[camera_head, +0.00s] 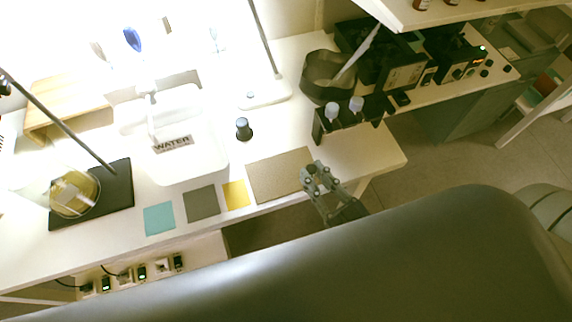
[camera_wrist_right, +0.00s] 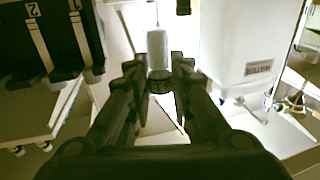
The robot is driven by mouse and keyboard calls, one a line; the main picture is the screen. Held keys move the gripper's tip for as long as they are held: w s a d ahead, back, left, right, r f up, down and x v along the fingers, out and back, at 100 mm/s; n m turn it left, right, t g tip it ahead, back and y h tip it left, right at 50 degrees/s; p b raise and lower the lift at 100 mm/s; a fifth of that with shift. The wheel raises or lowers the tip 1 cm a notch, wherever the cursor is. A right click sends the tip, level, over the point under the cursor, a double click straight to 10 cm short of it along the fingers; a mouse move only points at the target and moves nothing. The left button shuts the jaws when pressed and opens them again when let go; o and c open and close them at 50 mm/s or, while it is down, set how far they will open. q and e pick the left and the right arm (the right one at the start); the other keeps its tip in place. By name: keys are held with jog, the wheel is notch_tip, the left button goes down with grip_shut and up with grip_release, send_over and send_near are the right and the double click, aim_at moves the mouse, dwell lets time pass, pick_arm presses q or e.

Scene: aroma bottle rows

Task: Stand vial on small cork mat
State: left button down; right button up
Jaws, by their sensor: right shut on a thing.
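My right gripper (camera_head: 316,172) is over the front right of the table, beside the right edge of a large brown mat (camera_head: 275,176). In the right wrist view its fingers (camera_wrist_right: 160,82) are shut on a pale vial (camera_wrist_right: 157,48), whose dark end sits between the fingertips. The vial is hard to make out in the head view. Along the table's front edge, left of the brown mat, lie a small yellow-tan mat (camera_head: 236,194), a dark grey mat (camera_head: 202,203) and a teal mat (camera_head: 159,218). Which one is cork is hard to tell. My left gripper is not in view.
A dark-capped bottle (camera_head: 243,129) stands behind the mats. A white basin labelled WATER (camera_head: 205,168) is left of it. A dark rack (camera_head: 319,126) with white-topped items stands behind the gripper. A black-based stand (camera_head: 118,197) is at left. The small mats look bare.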

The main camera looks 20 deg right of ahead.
jog(key=w+a, duration=0.2)
jog(key=w, duration=0.1)
jog(key=w+a, duration=0.2)
jog(key=shift+w+a+f, duration=0.1)
jog(key=shift+w+f, duration=0.05)
jog(key=shift+f, duration=0.1)
jog(key=shift+w+a+p, duration=0.35)
jog(key=shift+w+a, duration=0.05)
jog(key=shift+w, duration=0.1)
notch_tip(320, 180, down, 3)
jog(key=shift+s+d+r, duration=0.1)
jog(key=shift+f, duration=0.45)
jog(key=shift+f, duration=0.2)
jog(key=o, duration=0.9)
jog(key=shift+r, duration=0.1)
